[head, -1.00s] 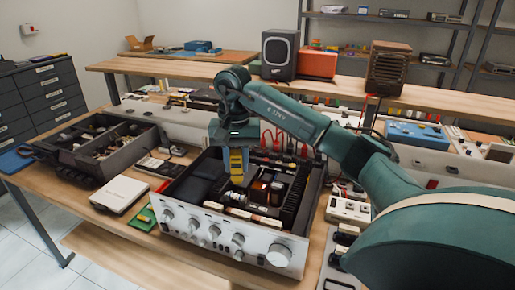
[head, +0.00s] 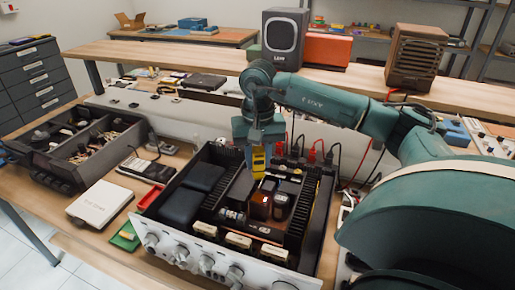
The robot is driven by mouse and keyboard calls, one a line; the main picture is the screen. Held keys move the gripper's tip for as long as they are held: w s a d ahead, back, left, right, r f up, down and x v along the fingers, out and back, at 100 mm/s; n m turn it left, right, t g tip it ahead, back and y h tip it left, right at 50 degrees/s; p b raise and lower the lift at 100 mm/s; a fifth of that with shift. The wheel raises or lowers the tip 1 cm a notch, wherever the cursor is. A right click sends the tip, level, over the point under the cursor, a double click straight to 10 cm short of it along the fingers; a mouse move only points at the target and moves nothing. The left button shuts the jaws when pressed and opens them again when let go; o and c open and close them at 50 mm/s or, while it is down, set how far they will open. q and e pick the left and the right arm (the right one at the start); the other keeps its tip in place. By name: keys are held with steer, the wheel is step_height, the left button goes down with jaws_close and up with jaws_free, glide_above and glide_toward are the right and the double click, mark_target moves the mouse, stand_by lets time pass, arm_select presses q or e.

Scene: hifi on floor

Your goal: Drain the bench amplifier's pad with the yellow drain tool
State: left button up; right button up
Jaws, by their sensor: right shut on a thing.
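The bench amplifier (head: 325,215) stands open-topped on the workbench, its silver front panel with knobs facing me. Inside are dark blocks, capacitors and a small amber-brown part. My right gripper (head: 259,150) hangs over the amplifier's rear middle, pointing down. It is shut on the yellow drain tool (head: 259,162), which points down into the chassis. I cannot tell whether the tool's tip touches anything, and I cannot make out the pad. My left gripper is not in view.
A dark divided tray (head: 60,165) of parts sits at the left. A white box (head: 100,204), a red tray (head: 146,170) and a green board (head: 126,238) lie left of the amplifier. Red and black leads (head: 312,153) stand behind it. A speaker (head: 284,40) stands on the raised shelf.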

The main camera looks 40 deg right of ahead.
mark_target(258, 179)
steer(key=shift+a+f+b, duration=0.1)
steer(key=shift+f+b, duration=0.5)
steer(key=shift+f, duration=0.55)
step_height(258, 179, down, 4)
steer(key=b, duration=0.3)
steer(key=shift+f+b, duration=0.15)
steer(key=shift+b, duration=0.15)
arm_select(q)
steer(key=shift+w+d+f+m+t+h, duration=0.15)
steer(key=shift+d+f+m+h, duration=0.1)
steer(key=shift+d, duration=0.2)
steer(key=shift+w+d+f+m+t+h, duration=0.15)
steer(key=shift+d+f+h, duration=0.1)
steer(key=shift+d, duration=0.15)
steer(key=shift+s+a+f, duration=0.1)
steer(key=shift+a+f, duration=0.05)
arm_select(e)
steer(key=shift+f, duration=0.1)
steer(key=shift+s+f, duration=0.1)
stand_by(4.8)
